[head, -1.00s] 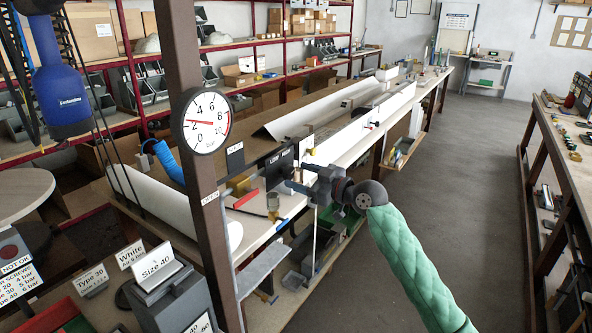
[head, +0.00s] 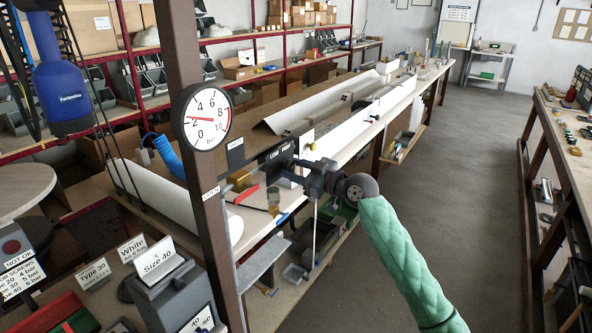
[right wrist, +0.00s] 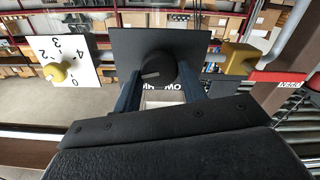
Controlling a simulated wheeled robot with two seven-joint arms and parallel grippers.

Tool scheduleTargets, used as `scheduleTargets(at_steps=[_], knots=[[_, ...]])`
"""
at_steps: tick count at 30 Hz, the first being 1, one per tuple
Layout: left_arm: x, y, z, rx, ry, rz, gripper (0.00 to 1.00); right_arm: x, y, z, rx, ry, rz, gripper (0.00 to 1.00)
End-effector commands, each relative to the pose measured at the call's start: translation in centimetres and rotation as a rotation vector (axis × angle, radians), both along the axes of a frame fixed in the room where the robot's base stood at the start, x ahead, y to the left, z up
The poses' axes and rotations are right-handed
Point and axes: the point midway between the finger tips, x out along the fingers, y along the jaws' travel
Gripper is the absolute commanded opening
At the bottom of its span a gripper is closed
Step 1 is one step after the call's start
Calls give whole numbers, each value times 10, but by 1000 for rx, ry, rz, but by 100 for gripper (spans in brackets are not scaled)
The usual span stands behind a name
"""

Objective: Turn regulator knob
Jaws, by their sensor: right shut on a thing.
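My right gripper (right wrist: 160,88) is closed on a round black knob (right wrist: 156,68) with a pale pointer line. Its two blue fingers stand on either side of the knob. The knob sits on a black panel (right wrist: 120,42) whose partly hidden lettering includes "LOW" in the head view. In the head view, the right gripper (head: 304,178) reaches the panel (head: 277,160) from the right and hides the knob. A round white pressure gauge (head: 207,117) hangs on the brown post. Its red needle points left, seemingly between 2 and 4. My left gripper is not in view.
A yellow knob (right wrist: 60,70) on a white numbered dial sits left of the panel in the right wrist view. A brass-coloured block (right wrist: 238,58) and a red lever (right wrist: 285,77) are at its right. The brown post (head: 190,60) stands left of my right arm.

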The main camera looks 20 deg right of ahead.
Motion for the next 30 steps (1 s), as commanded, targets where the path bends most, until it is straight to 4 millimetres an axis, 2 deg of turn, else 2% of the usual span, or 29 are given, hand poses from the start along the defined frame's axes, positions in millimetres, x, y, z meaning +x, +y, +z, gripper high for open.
scheduleTargets(at_steps=[11, 20, 26, 30], knots=[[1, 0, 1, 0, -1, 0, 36, 1, -1, 1, 106, 82, -1, 19], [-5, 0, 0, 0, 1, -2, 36, 1, -2, 1, 313, 246, 0, 19], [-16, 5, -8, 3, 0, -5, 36, 2, -3, 2, 466, 362, -1, 19], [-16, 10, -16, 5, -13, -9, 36, 2, -3, 3, 572, 444, -1, 19]])
